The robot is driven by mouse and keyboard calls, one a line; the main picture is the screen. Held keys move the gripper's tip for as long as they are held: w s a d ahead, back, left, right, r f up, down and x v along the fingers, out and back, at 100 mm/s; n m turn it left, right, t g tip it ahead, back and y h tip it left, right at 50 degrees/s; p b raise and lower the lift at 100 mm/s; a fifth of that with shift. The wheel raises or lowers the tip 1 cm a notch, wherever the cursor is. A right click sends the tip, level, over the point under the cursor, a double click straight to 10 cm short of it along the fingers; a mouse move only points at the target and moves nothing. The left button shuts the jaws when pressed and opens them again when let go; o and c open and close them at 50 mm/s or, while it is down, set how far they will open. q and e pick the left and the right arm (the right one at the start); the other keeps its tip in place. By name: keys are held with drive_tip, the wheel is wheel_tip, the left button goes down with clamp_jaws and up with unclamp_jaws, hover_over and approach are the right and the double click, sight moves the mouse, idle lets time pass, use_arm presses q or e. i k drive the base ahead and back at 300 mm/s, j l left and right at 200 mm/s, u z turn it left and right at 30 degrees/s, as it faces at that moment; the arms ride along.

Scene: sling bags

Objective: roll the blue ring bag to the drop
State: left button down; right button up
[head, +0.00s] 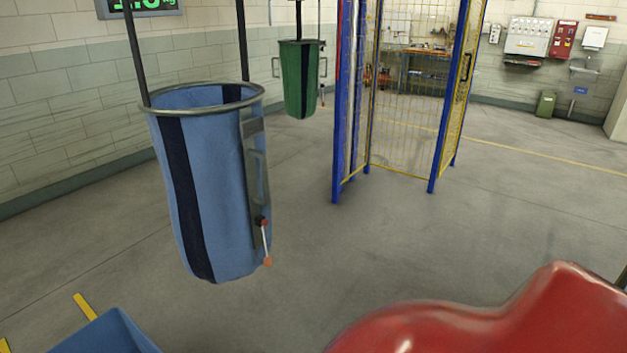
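The blue ring bag (225,190) hangs at the left of the head view from two dark straps, under a round metal ring (204,102). It has dark vertical stripes and hangs clear of the floor. A metal handle plate (257,165) is on its right side, with a red knob and a lever with an orange tip (267,262) below. Neither of my grippers is in view. No drop marking can be made out for certain.
A green bag (300,80) hangs farther back. A blue-framed mesh cage (405,90) stands right of it, its door open. A blue object (105,335) is at the lower left, near yellow floor marks (85,306). A red rounded shape (490,325) fills the lower right. The middle floor is clear.

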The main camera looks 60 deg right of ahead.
sight(209, 136)
drive_tip(key=z, duration=1.4)
drive_tip(key=i+l+u, duration=0.2)
drive_tip(key=u, duration=0.15)
drive_tip(key=i+l+u, duration=0.3)
